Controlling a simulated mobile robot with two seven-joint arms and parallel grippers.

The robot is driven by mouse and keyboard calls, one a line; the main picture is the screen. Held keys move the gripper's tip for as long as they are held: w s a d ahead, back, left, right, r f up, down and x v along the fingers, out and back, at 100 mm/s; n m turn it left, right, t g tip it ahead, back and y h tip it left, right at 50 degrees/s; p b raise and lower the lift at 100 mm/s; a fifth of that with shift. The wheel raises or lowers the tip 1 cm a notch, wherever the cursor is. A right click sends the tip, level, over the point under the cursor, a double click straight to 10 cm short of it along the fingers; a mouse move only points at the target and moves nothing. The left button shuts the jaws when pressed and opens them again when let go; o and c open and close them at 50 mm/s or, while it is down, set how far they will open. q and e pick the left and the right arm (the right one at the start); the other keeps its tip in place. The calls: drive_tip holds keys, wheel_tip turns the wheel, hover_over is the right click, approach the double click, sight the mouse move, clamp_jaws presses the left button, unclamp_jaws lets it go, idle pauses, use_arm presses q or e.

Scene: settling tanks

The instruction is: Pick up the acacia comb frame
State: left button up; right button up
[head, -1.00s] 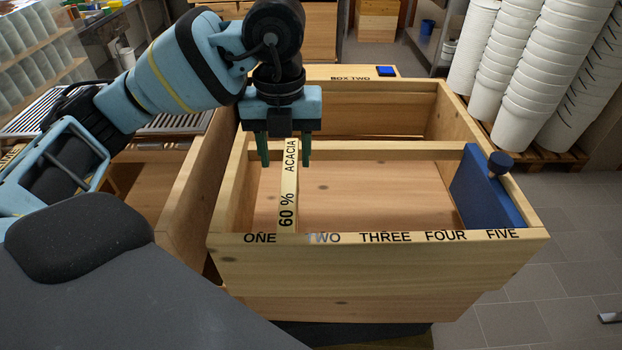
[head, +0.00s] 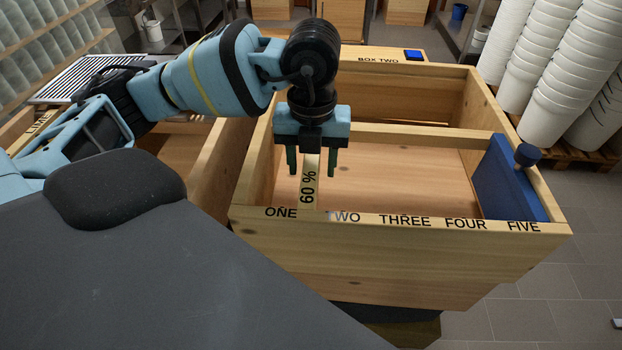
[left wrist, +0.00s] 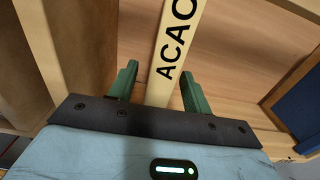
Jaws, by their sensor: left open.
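The acacia comb frame (head: 309,188) shows as a pale wooden top bar lying front to back at slot ONE in the wooden box (head: 400,255). "60 %" is readable on it in the head view; the rest is behind my gripper. In the left wrist view the bar (left wrist: 172,65) shows part of "ACACIA". My left gripper (head: 312,168) is above the box, pointing down, open and empty. In the left wrist view its green fingers (left wrist: 160,85) stand on either side of the bar, with a gap at each side. My right gripper is not in view.
A blue board with a knob (head: 508,185) stands in the box at slot FIVE; slots TWO to FOUR look empty. A cross bar (head: 420,138) spans the box behind. Another wooden box stands at left, and white bucket stacks (head: 570,90) at right.

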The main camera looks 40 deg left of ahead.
use_arm(q)
drive_tip(key=shift+f, duration=0.9)
clamp_jaws()
